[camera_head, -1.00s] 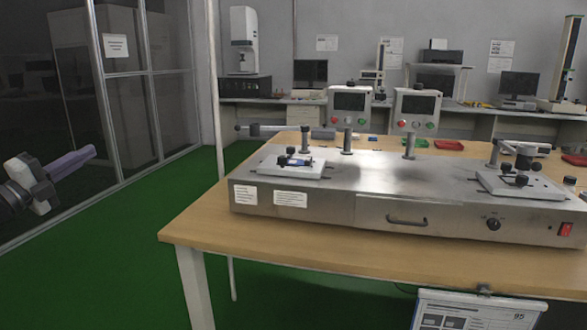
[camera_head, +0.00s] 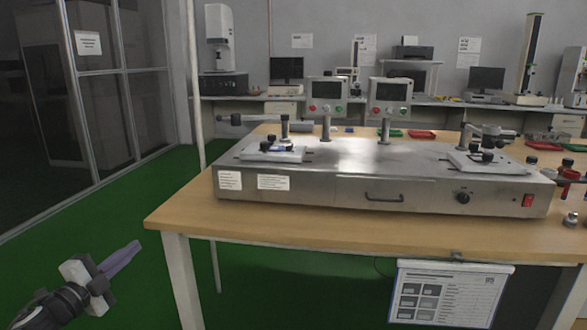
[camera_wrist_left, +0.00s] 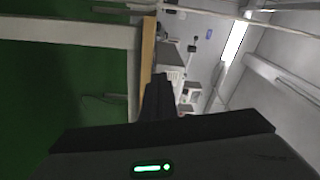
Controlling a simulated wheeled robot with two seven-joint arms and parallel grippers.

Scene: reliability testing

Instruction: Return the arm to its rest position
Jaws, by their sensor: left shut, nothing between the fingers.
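My left gripper (camera_head: 122,257) is at the lower left of the head view, over the green floor and left of the wooden table (camera_head: 165,222). Its fingers are together with nothing between them, pointing up and to the right. It is apart from the table and touches nothing. In the left wrist view, the dark closed fingers (camera_wrist_left: 158,97) show in the middle, with the table edge (camera_wrist_left: 147,55) beyond them. My right gripper does not show in any view.
A steel test machine (camera_head: 320,192) with two screens stands on the table. A white-framed glass partition (camera_head: 125,100) is at the left, and a thin white pole (camera_head: 203,150) rises beside the table. A printed sheet (camera_head: 445,295) hangs at the table front. Green floor (camera_head: 110,215) is open on the left.

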